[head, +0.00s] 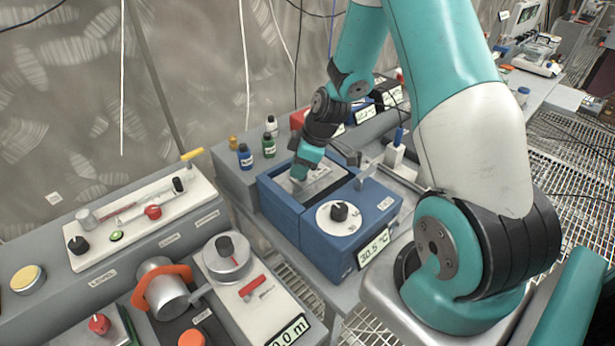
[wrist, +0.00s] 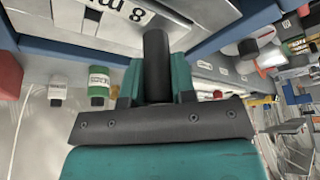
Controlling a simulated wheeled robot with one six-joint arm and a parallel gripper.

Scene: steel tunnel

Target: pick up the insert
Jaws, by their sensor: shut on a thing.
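The insert (wrist: 205,18) looks like a light grey block with a dark upright post (wrist: 155,62) and a white label reading "8 m…" upside down in the wrist view. My gripper (wrist: 157,84) is shut on that post, with one teal finger on each side. In the head view my gripper (head: 299,174) points down into the open well of the blue heater unit (head: 283,212). A grey metal surface shows in the well beside the fingers. I cannot tell whether the insert touches the well floor; the fingers and well walls hide its lower part.
The heater has a white dial and a 30.5 °C display (head: 376,251). Small blue, green and white bottles (head: 268,146) stand behind it on the left. A grey console (head: 150,225) with knobs and levers is at the left. A blue-handled tool (head: 398,140) stands at the right.

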